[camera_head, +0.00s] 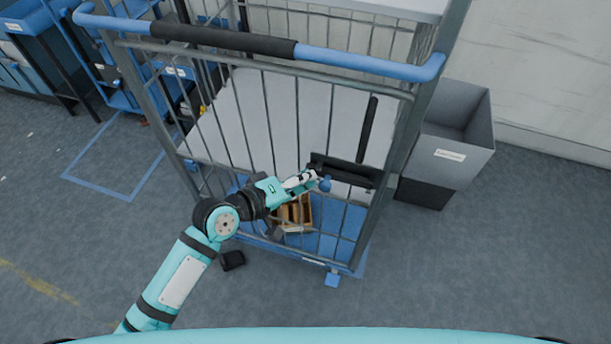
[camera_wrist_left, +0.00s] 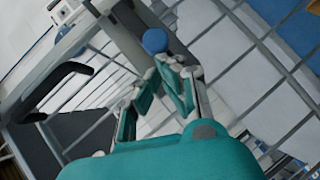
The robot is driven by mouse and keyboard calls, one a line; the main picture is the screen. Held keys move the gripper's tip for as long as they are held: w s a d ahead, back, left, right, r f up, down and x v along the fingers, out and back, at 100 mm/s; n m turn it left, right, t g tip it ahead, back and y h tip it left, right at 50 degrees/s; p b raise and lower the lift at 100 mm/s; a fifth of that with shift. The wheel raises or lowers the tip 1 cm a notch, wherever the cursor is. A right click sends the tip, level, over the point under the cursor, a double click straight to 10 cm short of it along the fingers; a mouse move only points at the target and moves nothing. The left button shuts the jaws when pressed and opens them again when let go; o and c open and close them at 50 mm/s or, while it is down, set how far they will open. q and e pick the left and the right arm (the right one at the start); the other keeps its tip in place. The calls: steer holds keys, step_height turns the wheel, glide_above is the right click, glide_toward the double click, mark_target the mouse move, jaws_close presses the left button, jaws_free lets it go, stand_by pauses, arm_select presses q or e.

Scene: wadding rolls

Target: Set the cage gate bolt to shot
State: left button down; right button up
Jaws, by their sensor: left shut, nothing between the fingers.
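The wire cage (camera_head: 300,72) stands in front of me, its gate of grey bars facing me. A dark horizontal bolt (camera_head: 345,172) sits low on the gate's right side, with a round blue knob (camera_head: 325,185) near its left end. My left gripper (camera_head: 312,178) is shut and empty, its fingertips right beside the knob. In the left wrist view the blue knob (camera_wrist_left: 155,41) is just beyond the closed fingertips (camera_wrist_left: 170,64); whether they touch it I cannot tell. How far the bolt reaches into the frame is unclear. My right gripper is out of view.
A grey bin (camera_head: 456,150) stands close to the cage's right side. A wooden crate (camera_head: 294,214) lies on the blue cage floor. A small black object (camera_head: 232,260) is on the floor by my left arm.

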mark_target(344, 178)
arm_select(q)
steer(key=d+p, duration=0.1)
steer(key=s+d+p, duration=0.1)
steer(key=d, duration=0.1)
steer(key=d+p, duration=0.1)
steer(key=shift+s+d+r+p, duration=0.15)
steer(key=shift+s+d+p, duration=0.1)
steer(key=shift+d+p, duration=0.05)
steer(key=shift+s+d, duration=0.1)
steer(key=shift+d, duration=0.05)
steer(key=shift+f, duration=0.2)
